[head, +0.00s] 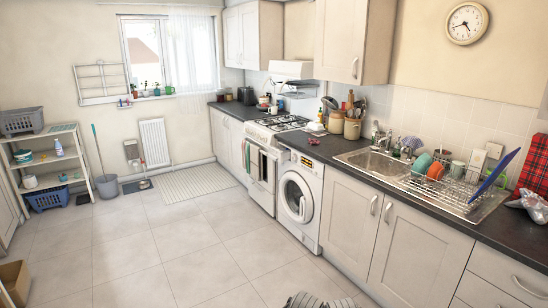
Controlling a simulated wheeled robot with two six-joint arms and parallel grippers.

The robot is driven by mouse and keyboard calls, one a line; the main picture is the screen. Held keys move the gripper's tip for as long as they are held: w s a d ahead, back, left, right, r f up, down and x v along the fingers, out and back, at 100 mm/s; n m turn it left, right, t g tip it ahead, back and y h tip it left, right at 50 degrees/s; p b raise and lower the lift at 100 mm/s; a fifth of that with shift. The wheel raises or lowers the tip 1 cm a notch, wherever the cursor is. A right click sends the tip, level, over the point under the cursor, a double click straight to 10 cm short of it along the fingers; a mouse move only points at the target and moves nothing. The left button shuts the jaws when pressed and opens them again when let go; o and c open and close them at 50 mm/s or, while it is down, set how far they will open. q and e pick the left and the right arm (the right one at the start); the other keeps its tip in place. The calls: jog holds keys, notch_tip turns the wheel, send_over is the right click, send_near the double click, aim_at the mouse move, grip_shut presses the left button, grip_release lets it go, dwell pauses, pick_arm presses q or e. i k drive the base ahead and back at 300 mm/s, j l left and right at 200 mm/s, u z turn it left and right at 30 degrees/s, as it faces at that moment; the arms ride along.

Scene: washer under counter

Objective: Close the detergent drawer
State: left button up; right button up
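The white washing machine (312,224) stands under the dark counter, between the cooker and the cream cupboards. Its round door (296,199) looks shut. The control panel (304,163) runs along the top of its front, just below the counter edge. The detergent drawer would be in this strip, but it is too small for me to tell its outline or how far out it is. Neither of my grippers is in view.
The tiled floor (175,245) in front of the washer is clear. The cooker (262,160) stands left of it. Cupboards (385,240) and a sink (370,160) with a dish rack are to the right. A shelf unit (52,160) and cardboard box (14,283) are on the left.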

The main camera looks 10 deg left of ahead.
aim_at(279, 155)
jog(key=u, duration=0.25)
jog(key=i, duration=1.6)
jog(key=i+l, duration=0.1)
jog(key=i, duration=1.5)
jog(key=i+u, duration=0.1)
jog(key=i, duration=1.5)
